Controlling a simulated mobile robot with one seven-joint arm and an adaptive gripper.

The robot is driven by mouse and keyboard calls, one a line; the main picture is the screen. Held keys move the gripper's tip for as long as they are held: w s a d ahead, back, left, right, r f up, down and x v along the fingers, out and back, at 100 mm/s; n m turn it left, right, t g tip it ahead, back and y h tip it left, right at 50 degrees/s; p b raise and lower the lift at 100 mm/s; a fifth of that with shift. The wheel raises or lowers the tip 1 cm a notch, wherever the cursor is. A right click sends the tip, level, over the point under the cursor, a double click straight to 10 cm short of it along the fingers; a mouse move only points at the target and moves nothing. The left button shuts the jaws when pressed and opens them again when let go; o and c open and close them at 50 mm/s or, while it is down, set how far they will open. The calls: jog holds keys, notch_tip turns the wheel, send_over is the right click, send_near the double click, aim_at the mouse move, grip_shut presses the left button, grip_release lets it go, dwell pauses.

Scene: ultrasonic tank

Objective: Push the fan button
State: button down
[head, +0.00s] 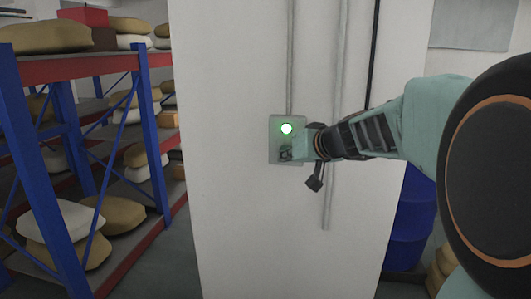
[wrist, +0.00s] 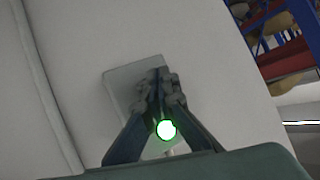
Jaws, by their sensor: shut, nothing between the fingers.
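The fan button is a round, glowing white disc with a green rim (head: 286,128) on a grey wall plate (head: 275,150). The plate is fixed to a white pillar. My gripper (head: 286,153) is shut and empty, with its fingertips in front of the lower part of the plate, just below the lit button. In the wrist view the shut fingertips (wrist: 162,80) overlap the plate (wrist: 120,85), and the lit button (wrist: 166,130) shows between the finger bases. I cannot tell whether the fingertips touch the plate. The plate's lower part is partly hidden by the gripper.
The white pillar (head: 230,200) carries vertical grey conduits (head: 333,200) beside and above the plate. A blue and red shelf rack (head: 150,130) with sacks stands at left. A blue barrel (head: 412,225) is behind the pillar at right. The pillar's face left of the plate is clear.

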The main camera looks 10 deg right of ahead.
jog(key=shift+w, duration=0.1)
jog(key=shift+w+d+b, duration=0.15)
jog(key=shift+w+b, duration=0.2)
jog(key=shift+w+d, duration=0.15)
jog(key=shift+w, duration=0.3)
dwell(0.9)
jog(key=shift+s, duration=0.1)
jog(key=shift+s+a+b, duration=0.3)
jog(key=shift+s+b, duration=0.45)
jog(key=shift+b, duration=0.1)
jog(key=shift+s, duration=0.1)
